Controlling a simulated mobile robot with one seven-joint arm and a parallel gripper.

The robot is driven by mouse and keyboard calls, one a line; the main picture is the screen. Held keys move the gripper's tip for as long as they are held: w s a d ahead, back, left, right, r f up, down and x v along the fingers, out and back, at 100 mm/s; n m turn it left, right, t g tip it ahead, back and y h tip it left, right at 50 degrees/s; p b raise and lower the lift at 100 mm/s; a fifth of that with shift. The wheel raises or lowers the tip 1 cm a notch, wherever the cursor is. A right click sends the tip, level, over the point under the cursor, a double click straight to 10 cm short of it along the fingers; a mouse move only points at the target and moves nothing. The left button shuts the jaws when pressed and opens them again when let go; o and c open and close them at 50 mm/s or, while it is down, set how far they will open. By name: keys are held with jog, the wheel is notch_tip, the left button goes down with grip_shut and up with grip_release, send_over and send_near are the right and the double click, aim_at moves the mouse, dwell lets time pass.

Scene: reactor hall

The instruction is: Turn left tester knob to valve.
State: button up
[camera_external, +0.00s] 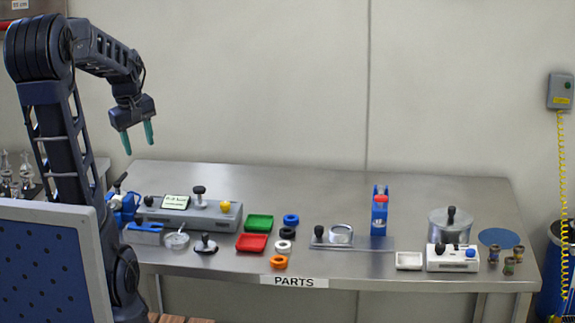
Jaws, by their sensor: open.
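A long grey box with a small lit display (176,202), which looks like the tester (190,216), stands at the left of the steel table. A black knob (149,201) sits at its left end, beside the display. A taller black knob (199,192) stands near its middle and a yellow knob (225,206) near its right end. The display text and the knob's pointing direction are too small to read. My gripper (138,142) is open and empty. It hangs in the air above the left part of the table, apart from the knobs, with green fingers pointing down.
A blue clamp-like device (123,212) crowds the tester's left end. Green (259,222) and red (251,243) trays and several rings lie to its right. A blue stand (380,212), a metal pot (451,224) and a white box (453,259) stand farther right.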

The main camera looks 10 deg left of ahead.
jog(key=w+a+f+n+g, duration=0.1)
jog(key=w+f+n, duration=0.15)
jog(key=w, duration=0.25)
jog(key=w+a+f+n, duration=0.1)
jog(key=w+f+n, duration=0.1)
jog(key=w+n, duration=0.2)
jog(key=n+g, duration=0.2)
jog(key=n, duration=0.4)
send_over(148, 198)
notch_tip(148, 198, down, 7)
jog(key=shift+y, duration=0.4)
notch_tip(148, 198, down, 11)
jog(key=shift+w, duration=0.1)
jog(key=shift+c, duration=0.2)
jog(key=c, duration=0.9)
